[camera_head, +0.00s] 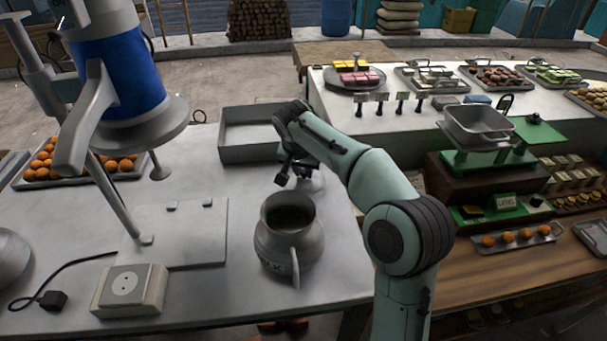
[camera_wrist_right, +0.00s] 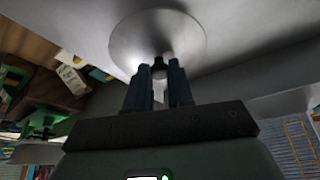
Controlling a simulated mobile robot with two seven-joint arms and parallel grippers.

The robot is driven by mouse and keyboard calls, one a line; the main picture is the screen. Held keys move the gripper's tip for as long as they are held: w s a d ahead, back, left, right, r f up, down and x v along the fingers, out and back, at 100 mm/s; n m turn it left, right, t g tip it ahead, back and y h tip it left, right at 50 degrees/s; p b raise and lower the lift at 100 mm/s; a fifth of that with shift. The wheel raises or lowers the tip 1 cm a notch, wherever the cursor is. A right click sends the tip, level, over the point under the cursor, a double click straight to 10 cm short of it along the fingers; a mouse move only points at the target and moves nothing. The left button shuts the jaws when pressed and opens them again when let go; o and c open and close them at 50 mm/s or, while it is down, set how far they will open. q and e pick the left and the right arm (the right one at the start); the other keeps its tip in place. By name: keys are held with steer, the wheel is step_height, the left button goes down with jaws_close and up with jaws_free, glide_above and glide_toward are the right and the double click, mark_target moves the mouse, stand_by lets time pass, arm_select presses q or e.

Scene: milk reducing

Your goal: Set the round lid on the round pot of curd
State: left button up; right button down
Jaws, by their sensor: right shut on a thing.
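A round grey metal pot (camera_head: 268,243) stands upright on the pale table, with its mouth open, a dark inside and partly hidden lettering on its side. I cannot make out curd in it. My right gripper (camera_head: 290,177) is just behind the pot's mouth, apart from it. It is shut on the knob of the round grey lid (camera_wrist_right: 128,42), which shows as a disc beyond the fingers (camera_wrist_right: 158,85) in the right wrist view. In the head view the lid (camera_head: 313,184) is mostly hidden behind the gripper and arm. My left gripper is not in view.
A machine with a blue drum (camera_head: 122,75) stands at the left on a metal base plate (camera_head: 185,235). An empty grey tray (camera_head: 238,154) lies behind the pot. A tray of orange balls (camera_head: 75,178) is at far left. A green scale (camera_head: 487,165) stands at right.

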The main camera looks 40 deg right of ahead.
mark_target(303, 173)
step_height(303, 173, up, 7)
steer(key=shift+r, duration=0.2)
steer(key=s+a+r+n+t+y, duration=0.15)
steer(key=s+a+r+n, duration=0.45)
steer(key=s+a+r, duration=0.65)
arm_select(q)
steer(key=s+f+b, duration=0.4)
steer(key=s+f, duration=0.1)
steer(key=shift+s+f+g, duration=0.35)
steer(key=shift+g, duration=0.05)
arm_select(e)
steer(key=shift+y, duration=0.25)
steer(key=f, duration=0.2)
steer(key=s+a+f, duration=0.1)
steer(key=f, duration=0.2)
steer(key=s+f, duration=0.1)
steer(key=f, duration=0.2)
steer(key=shift+a, duration=0.4)
steer(key=shift+w, duration=0.1)
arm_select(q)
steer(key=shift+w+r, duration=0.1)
arm_select(e)
steer(key=shift+f, duration=0.1)
